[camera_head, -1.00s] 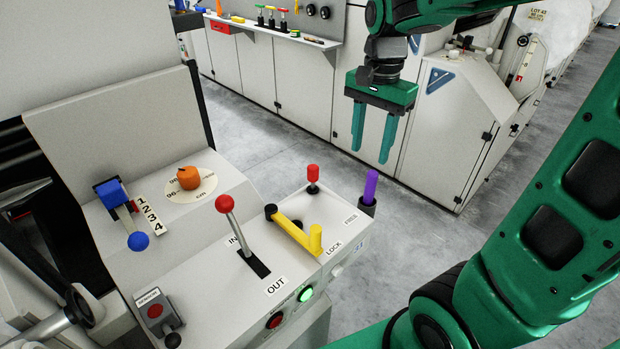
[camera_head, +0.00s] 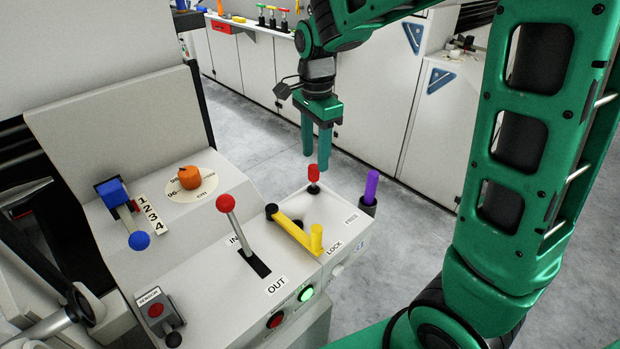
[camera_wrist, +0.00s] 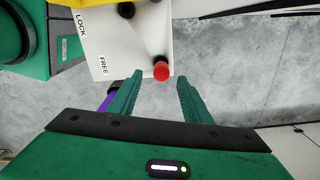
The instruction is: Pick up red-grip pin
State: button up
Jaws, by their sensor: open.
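The red-grip pin (camera_head: 313,175) stands upright on the right end of the grey console, its red grip on top of a dark base. My gripper (camera_head: 316,162) is open and empty, its two green fingers pointing down above or behind the pin. In the head view the fingertips end close to the pin's top; I cannot tell the exact depth gap. In the wrist view the red grip (camera_wrist: 161,71) shows just beyond the fingertips, roughly between them, with its dark base partly hidden behind it.
Beside the pin are a yellow lever (camera_head: 299,232) marked LOCK and a purple-handled tool (camera_head: 371,187) in a dark holder at the console corner. A red-knobbed lever (camera_head: 226,203) stands to the left. Grey floor lies open beyond the console.

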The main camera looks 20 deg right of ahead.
aim_at(315, 166)
notch_tip(315, 166, down, 5)
jog(key=shift+w, duration=0.1)
dwell(0.3)
grip_shut()
jog(key=shift+r, duration=0.5)
notch_tip(315, 166, up, 3)
jog(key=shift+r, duration=0.2)
jog(key=s+a+r, duration=0.6)
jog(key=s+a, duration=0.1)
jog(key=a, duration=0.2)
jog(key=shift+a+r, duration=0.15)
jog(key=shift+r, duration=0.2)
